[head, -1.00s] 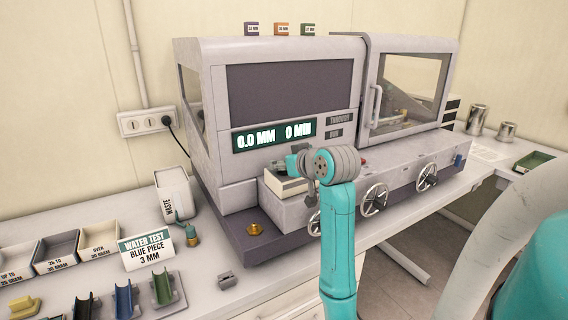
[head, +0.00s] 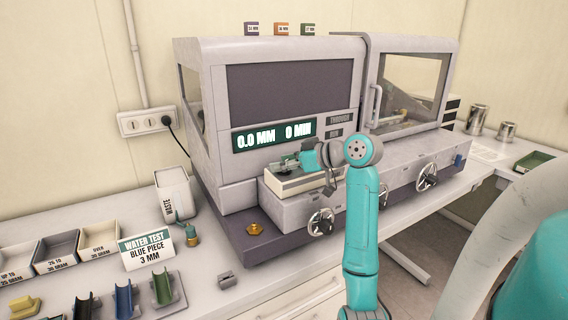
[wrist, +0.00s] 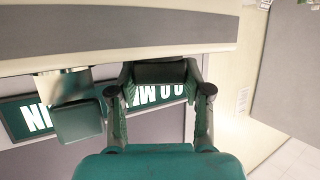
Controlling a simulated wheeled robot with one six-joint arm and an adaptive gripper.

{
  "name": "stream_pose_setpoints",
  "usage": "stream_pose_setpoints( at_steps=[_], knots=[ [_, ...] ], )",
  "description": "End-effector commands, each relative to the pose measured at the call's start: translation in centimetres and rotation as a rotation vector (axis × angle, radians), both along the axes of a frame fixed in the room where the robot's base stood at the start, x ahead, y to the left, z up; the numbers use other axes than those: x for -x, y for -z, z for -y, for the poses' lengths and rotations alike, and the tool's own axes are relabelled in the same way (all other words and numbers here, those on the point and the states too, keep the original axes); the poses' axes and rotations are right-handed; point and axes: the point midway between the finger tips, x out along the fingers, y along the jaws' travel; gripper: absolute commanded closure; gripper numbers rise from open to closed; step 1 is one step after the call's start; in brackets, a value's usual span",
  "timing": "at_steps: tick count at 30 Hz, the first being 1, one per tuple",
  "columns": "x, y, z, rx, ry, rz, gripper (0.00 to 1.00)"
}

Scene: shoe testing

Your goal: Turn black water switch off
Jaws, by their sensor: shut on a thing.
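My gripper (head: 290,163) is at the front of the grey test machine (head: 340,60), just above a pale open tray on its front ledge. In the wrist view its two fingers (wrist: 160,88) are closed on a dark green-black piece (wrist: 160,71) that spans between the fingertips. I cannot tell whether this piece is the black water switch or what it joins to. A second green block (wrist: 78,121) with a shiny metal part lies beside the fingers. The display (head: 274,136) reads 0.0 MM and 0 MIN.
Several handwheels (head: 320,222) line the machine's front. A brass knob (head: 254,229) sits on its base. A white waste bin (head: 175,194), a water test sign (head: 147,251) and sorting trays (head: 99,240) stand left. The clear-windowed cover (head: 412,90) is at right.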

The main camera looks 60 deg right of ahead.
Motion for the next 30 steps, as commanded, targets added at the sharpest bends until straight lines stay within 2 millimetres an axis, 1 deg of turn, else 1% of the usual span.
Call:
stream_pose_setpoints(
  at_steps=[6,16,17,18,30],
  knots=[
    [-0.03,-0.05,-0.01,0.001,-0.034,0.000,0.86],
    [-0.03,-0.04,-0.01,0.001,-0.035,0.001,0.86],
    [-0.04,-0.04,-0.01,0.001,-0.035,0.001,0.49],
    [-0.04,-0.04,-0.01,0.001,-0.035,0.001,0.40],
    [-0.01,-0.01,0.00,0.001,-0.033,0.000,0.40]
  ],
)
